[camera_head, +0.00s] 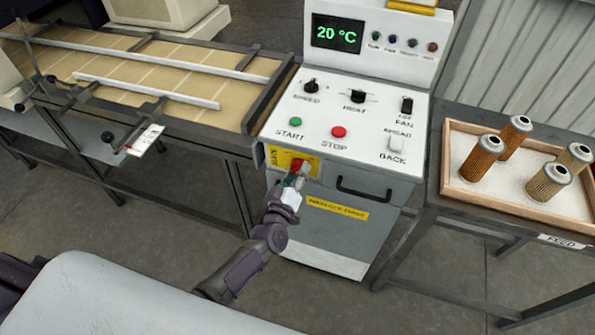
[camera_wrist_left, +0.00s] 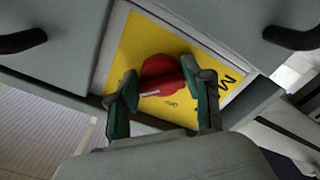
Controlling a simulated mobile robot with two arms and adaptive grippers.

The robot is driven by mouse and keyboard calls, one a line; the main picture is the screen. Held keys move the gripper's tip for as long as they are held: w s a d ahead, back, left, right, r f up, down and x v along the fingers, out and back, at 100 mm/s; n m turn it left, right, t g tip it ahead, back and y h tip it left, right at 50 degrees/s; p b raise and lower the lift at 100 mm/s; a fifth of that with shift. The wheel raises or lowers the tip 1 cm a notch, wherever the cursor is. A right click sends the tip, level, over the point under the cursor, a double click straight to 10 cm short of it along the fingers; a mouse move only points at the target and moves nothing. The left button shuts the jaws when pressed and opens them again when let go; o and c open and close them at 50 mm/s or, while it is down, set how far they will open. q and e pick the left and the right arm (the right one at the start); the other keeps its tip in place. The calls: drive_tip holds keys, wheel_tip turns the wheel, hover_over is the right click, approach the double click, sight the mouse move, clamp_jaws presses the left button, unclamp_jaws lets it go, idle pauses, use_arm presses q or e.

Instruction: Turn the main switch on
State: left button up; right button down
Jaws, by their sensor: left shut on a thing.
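The main switch (camera_head: 297,163) is a red rotary knob on a yellow plate (camera_head: 279,158) marked MAIN, on the upper front of the white machine cabinet. In the left wrist view the knob (camera_wrist_left: 160,70) sits between two green-padded fingers, with a short pale mark on its lower part. Small lettering below it is too small to read surely. My left gripper (camera_head: 296,177) reaches up to the knob from below and is shut on it; its fingers (camera_wrist_left: 158,82) hide the knob's sides. My right gripper is not in view.
The sloped panel holds a green START button (camera_head: 295,121), a red STOP button (camera_head: 339,132) and other controls. A display (camera_head: 336,34) reads 20 °C. A handle (camera_head: 370,192) is right of the switch. A conveyor (camera_head: 120,85) is left; a cartridge tray (camera_head: 520,213) is right.

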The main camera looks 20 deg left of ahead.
use_arm(q)
drive_tip(key=shift+f, duration=0.1)
idle(0.3)
drive_tip(key=o, duration=1.1)
drive_tip(key=shift+s, duration=0.1)
drive_tip(key=s, duration=1.2)
drive_tip(key=shift+a, duration=0.2)
drive_tip(key=shift+w, duration=0.1)
